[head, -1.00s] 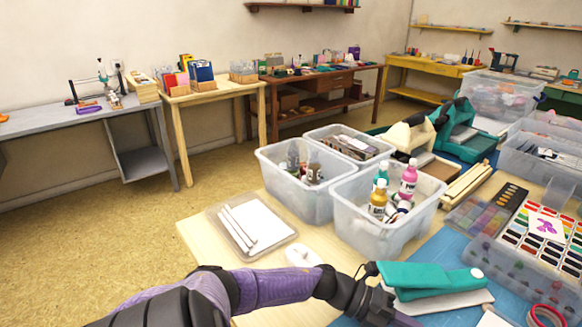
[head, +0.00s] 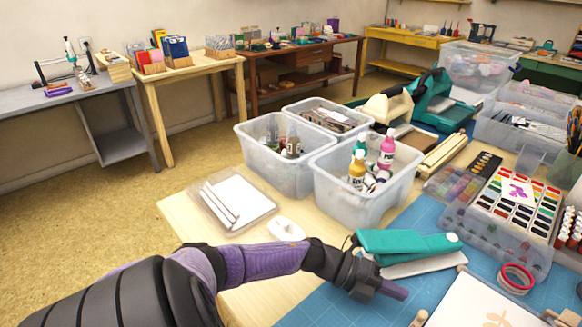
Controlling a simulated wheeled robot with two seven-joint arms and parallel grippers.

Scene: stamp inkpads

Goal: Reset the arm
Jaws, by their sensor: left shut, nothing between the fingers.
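My left arm comes in from the lower left over the front of the table. My left gripper (head: 392,290) is at its end, shut and empty, above the blue cutting mat (head: 310,314). It is just in front of a teal stapler-like tool (head: 405,244) and partly overlaps that tool's grey base in the picture. I cannot tell whether they touch. My right gripper is out of view.
Clear bins (head: 350,205) with paint bottles stand behind the arm. A paper tray (head: 232,203) and a white round item (head: 285,229) lie left of them. Paint sets (head: 515,205), a red tape roll (head: 516,279) and a white sheet (head: 480,307) are at right.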

